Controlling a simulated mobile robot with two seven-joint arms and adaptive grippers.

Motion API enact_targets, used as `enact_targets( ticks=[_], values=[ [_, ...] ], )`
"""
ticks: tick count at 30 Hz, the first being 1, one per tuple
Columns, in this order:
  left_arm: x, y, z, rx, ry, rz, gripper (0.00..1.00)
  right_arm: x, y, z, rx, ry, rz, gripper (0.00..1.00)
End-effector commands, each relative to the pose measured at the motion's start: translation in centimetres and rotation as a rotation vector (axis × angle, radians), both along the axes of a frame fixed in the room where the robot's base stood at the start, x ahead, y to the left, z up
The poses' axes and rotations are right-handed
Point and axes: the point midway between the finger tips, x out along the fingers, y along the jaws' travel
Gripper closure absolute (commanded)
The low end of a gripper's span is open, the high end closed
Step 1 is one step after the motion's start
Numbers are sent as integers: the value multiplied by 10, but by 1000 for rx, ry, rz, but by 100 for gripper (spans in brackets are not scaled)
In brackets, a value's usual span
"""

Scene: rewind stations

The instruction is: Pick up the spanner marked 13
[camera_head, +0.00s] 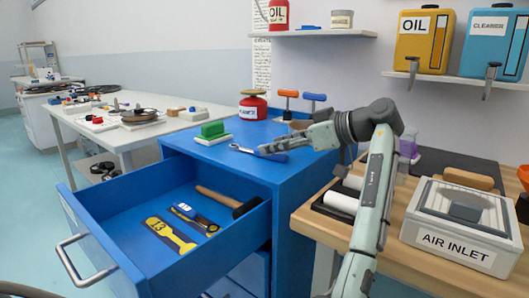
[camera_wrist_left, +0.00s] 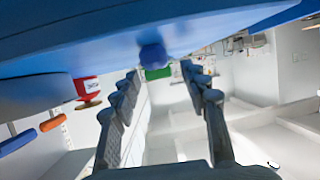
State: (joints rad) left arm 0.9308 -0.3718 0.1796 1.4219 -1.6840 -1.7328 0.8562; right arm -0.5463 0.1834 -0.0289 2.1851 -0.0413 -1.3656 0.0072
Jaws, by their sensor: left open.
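A flat dark-and-yellow shape marked 13 (camera_head: 170,236) lies in the open blue drawer (camera_head: 109,198). I cannot tell whether it is a spanner or a printed outline. Beside it lies a similar blue and yellow piece (camera_head: 193,217) marked 10. A spanner (camera_head: 242,150) with a metal end and blue handle lies on the blue cabinet top; no number on it is readable. My left gripper (camera_head: 268,147) is over the cabinet top, close to this spanner and partly covering it. My right gripper is out of view.
On the cabinet top are a green block (camera_head: 213,130) on a white base, a red can (camera_head: 252,107) and upright orange and blue handles (camera_head: 287,94). A hammer (camera_head: 219,198) lies in the drawer. The AIR INLET box (camera_head: 455,244) stands on the wooden bench at right.

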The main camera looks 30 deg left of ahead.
Motion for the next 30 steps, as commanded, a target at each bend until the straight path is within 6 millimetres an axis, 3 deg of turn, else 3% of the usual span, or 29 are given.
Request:
enact_targets(
  ticks=[6,14,24,30],
  values=[
    [-3,32,-10,0,3,2,55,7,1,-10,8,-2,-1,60],
    [-3,35,-12,0,1,0,55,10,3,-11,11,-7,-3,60],
    [-2,35,-12,0,1,0,97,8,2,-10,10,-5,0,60],
    [-2,35,-12,1,0,0,100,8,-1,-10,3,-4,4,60]
  ],
)
